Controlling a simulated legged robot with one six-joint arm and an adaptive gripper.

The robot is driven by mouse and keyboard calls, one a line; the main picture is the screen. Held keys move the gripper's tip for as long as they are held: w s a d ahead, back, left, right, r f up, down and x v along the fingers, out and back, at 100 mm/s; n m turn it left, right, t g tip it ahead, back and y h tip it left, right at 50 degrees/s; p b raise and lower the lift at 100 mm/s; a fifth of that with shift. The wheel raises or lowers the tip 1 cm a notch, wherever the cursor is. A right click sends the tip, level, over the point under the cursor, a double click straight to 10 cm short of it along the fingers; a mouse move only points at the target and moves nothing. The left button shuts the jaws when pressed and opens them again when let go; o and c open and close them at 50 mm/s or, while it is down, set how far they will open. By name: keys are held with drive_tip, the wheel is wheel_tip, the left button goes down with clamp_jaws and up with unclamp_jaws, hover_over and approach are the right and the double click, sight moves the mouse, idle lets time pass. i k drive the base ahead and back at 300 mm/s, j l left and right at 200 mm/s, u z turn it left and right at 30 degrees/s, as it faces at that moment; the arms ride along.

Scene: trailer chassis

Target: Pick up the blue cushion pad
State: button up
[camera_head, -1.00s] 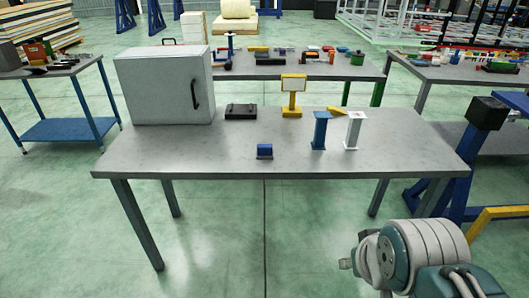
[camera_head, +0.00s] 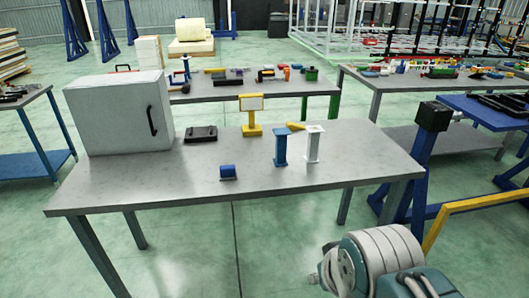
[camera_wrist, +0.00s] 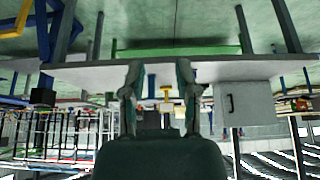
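A small blue block, likely the blue cushion pad (camera_head: 228,172), lies on the near part of the grey table (camera_head: 130,178). A blue post-like stand (camera_head: 282,148) and a white one (camera_head: 314,144) stand to its right. My gripper shows in the wrist view (camera_wrist: 158,97), where the scene is upside down. Its two fingers are spread apart with nothing between them, short of the table. I cannot make out the pad in the wrist view. In the head view only my arm shows, at the lower right; the fingers are out of sight.
A white cabinet (camera_head: 118,112) stands at the table's left, with a black case (camera_head: 201,134) beside it. A yellow sign stand (camera_head: 252,114) is behind the pad. A blue post (camera_head: 428,140) and yellow bar (camera_head: 455,210) are to the right. The tabletop around the pad is clear.

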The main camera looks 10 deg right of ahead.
sight(227, 172)
drive_tip(key=i+j, duration=0.2)
drive_tip(key=i, duration=0.2)
drive_tip(key=i+j, duration=0.15)
drive_tip(key=i, duration=0.25)
drive_tip(key=i+j, duration=0.2)
drive_tip(key=i, duration=0.2)
drive_tip(key=i+j, duration=0.2)
drive_tip(key=i, duration=0.2)
